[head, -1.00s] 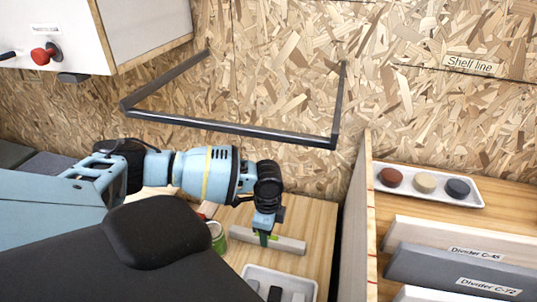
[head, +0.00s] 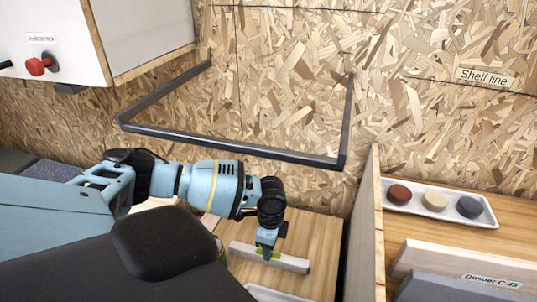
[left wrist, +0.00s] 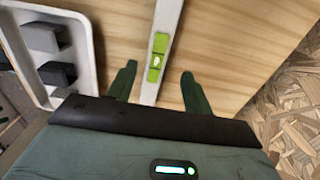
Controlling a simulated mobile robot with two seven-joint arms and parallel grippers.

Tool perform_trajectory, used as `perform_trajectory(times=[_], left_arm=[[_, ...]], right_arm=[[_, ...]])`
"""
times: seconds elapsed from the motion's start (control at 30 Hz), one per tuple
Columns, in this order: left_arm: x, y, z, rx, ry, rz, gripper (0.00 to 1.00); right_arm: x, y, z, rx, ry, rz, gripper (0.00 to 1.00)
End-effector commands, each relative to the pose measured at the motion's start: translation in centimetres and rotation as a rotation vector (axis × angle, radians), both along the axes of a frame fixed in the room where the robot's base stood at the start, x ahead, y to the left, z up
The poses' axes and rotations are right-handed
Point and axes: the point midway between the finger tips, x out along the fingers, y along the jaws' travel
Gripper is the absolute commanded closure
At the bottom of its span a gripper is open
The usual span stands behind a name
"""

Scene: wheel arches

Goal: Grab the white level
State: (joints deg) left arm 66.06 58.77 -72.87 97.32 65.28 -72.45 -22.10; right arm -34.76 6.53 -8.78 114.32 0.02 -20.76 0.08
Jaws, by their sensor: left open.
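The white level (head: 292,263), a pale bar with a green vial section, lies on the wooden surface in the head view. It also shows in the left wrist view (left wrist: 168,20), running up from between my fingers, with the green part just ahead of the fingertips. My left gripper (head: 266,250) is over the middle of the level. In the left wrist view its two dark green fingers (left wrist: 159,69) are spread, one on each side of the level, with gaps to it. Whether the fingertips reach down beside the bar is unclear. My right gripper is not in view.
A white tray (left wrist: 84,20) with dark blocks lies left of the level in the wrist view. An upright wooden divider panel (head: 364,225) stands to the right in the head view. A dark metal frame (head: 235,146) juts from the chipboard wall above my arm.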

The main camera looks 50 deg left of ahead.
Motion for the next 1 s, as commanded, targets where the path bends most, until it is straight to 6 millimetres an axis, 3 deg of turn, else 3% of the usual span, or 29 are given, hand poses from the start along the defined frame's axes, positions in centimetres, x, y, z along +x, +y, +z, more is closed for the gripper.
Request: perform_trajectory(times=[0.4, 0.7, 1.0], left_arm=[[-0.8, 0.1, -4.8, -0.001, 0.002, 0.001, 0.49], [-0.8, 0.2, -5.0, 0.0, 0.0, 0.001, 0.5], [-0.8, 0.2, -5.0, 0.0, 0.0, 0.001, 0.9]], right_arm=[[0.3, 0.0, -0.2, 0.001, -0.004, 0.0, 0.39], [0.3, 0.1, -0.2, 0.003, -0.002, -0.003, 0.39], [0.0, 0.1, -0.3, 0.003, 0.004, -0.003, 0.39]])
